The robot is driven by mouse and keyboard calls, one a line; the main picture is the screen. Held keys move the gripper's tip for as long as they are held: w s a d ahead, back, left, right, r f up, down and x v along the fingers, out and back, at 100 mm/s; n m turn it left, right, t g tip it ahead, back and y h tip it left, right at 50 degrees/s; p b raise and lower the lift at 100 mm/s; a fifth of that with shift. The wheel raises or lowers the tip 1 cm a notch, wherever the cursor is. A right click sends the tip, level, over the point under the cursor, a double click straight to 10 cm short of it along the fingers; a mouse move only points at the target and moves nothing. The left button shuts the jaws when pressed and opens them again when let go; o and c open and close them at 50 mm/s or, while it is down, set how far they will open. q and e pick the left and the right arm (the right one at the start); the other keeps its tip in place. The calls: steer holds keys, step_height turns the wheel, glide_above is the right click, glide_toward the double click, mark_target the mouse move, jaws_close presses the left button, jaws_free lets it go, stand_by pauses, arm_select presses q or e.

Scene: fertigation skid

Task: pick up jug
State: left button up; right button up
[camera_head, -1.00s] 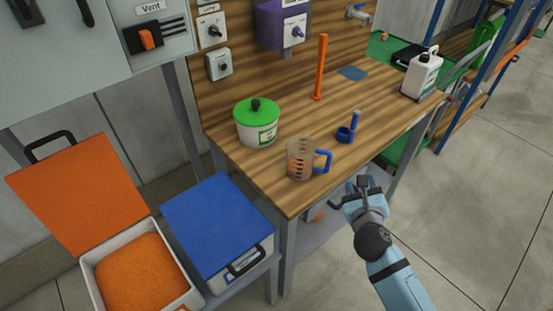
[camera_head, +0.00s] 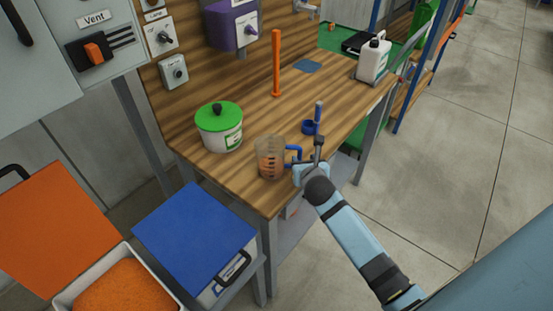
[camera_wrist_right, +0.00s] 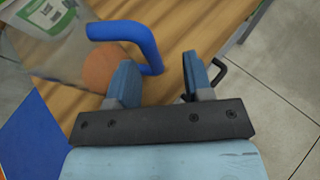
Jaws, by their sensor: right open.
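The jug (camera_head: 268,160) is a clear measuring jug with a blue handle, upright near the front edge of the wooden bench. Its handle points right, toward my right gripper (camera_head: 308,160). In the right wrist view, the blue handle (camera_wrist_right: 132,36) lies just ahead of my right gripper (camera_wrist_right: 160,78), nearest its left finger. The fingers are apart, and I cannot tell whether one touches the handle. The transparent jug body is at upper left there. My left gripper is not in view.
On the bench (camera_head: 335,92) are a green-lidded tub (camera_head: 219,132), a blue scoop (camera_head: 312,126), an upright orange stick (camera_head: 276,65) and a white canister (camera_head: 373,60). A blue-lidded box (camera_head: 195,232) stands lower left. Open floor lies to the right.

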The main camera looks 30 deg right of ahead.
mark_target(300, 158)
steer(key=x, duration=0.5)
steer(key=shift+w+a+r, duration=0.25)
jaws_close()
